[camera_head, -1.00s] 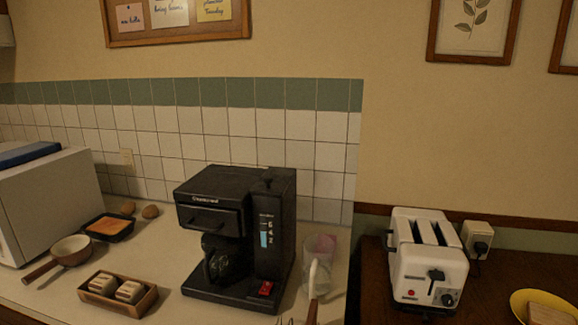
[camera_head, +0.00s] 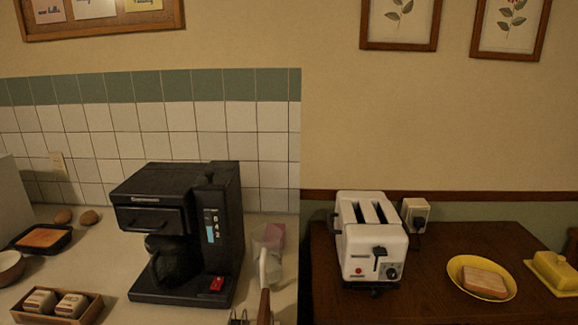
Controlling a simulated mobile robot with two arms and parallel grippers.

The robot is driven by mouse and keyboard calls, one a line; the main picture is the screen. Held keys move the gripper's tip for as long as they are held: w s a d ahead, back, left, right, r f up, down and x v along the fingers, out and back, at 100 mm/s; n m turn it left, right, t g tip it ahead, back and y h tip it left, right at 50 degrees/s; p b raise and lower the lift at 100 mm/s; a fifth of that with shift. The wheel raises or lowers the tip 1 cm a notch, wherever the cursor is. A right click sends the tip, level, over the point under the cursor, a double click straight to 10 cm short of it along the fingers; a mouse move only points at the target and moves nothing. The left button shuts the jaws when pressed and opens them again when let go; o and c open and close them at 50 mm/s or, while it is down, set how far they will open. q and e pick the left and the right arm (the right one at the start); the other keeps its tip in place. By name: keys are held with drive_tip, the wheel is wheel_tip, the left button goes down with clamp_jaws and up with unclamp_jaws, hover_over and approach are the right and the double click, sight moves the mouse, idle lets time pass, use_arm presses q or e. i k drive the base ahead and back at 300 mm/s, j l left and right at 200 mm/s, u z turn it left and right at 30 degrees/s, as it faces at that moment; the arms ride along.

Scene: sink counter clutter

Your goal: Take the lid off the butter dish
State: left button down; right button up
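A yellow butter dish (camera_head: 554,272) with its lid on sits on the dark wooden surface at the far right of the head view. The lid is a yellow block shape with a small knob on top, resting on a flat yellow base. Neither of my grippers shows in this view.
A yellow plate (camera_head: 467,262) with bread (camera_head: 485,280) lies left of the dish. A white toaster (camera_head: 370,240) stands farther left. A black coffee maker (camera_head: 180,232) and a wooden box (camera_head: 58,307) stand on the pale counter. The wood in front of the plate looks clear.

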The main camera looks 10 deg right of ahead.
sight(554, 267)
drive_tip(key=z, duration=1.95)
